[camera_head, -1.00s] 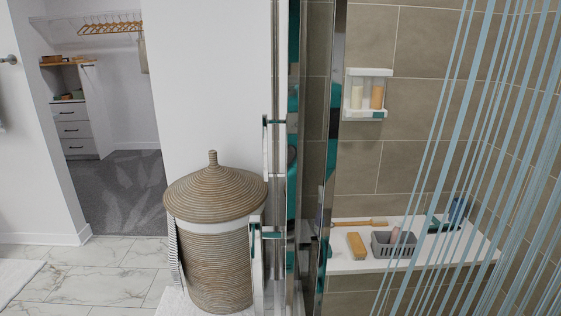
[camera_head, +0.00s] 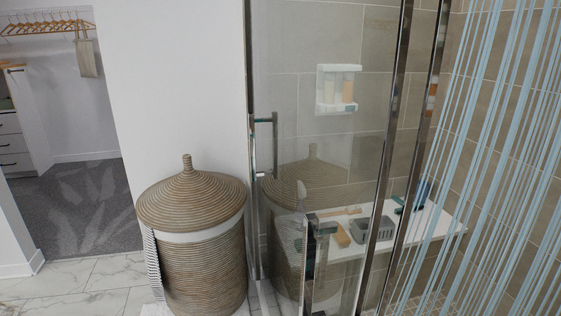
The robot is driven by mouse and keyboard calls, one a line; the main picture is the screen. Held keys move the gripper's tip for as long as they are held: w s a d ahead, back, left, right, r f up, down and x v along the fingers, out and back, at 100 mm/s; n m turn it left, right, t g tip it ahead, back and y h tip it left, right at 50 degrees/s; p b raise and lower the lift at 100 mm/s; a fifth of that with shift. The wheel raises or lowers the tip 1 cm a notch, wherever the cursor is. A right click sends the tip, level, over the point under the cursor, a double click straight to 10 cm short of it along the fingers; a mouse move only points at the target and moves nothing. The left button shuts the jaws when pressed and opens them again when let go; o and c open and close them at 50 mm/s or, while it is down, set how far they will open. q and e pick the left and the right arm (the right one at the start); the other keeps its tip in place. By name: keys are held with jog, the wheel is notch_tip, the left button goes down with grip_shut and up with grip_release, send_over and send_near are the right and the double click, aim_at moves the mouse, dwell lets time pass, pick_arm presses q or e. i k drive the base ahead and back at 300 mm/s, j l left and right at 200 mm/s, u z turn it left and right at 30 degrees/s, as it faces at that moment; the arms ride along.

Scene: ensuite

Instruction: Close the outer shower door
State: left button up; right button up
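A clear glass shower door panel (camera_head: 345,150) stands in the middle of the view, with a metal edge along its left side. A vertical metal bar handle (camera_head: 275,147) sits near that left edge, joined by short brackets. A second, lower metal bar (camera_head: 309,265) with a bracket shows in front of the glass; I cannot tell which panel it belongs to. Two dark metal uprights (camera_head: 393,120) stand to the right of the glass. Neither of my grippers is in view. I cannot tell how far the door stands from its frame.
A lidded wicker hamper (camera_head: 196,245) stands close left of the door, reflected in the glass. Behind the glass are a white bench (camera_head: 372,245) with bath items and a wall dispenser (camera_head: 338,88). Blue strands (camera_head: 490,160) hang at right. Marble floor (camera_head: 95,283) is open at lower left.

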aim_at(276, 289)
jog(key=k+j, duration=0.1)
jog(key=k, duration=0.4)
jog(key=k+z, duration=0.15)
jog(key=z, duration=1)
jog(key=i+j+z, duration=0.2)
jog(key=j, duration=0.6)
jog(key=i+j, duration=0.1)
jog(key=j, duration=1.65)
jog(key=i+j, duration=0.15)
jog(key=j, duration=0.7)
jog(key=i+j, duration=0.1)
jog(key=j, duration=0.75)
jog(key=i+l, duration=0.1)
jog(key=l, duration=0.15)
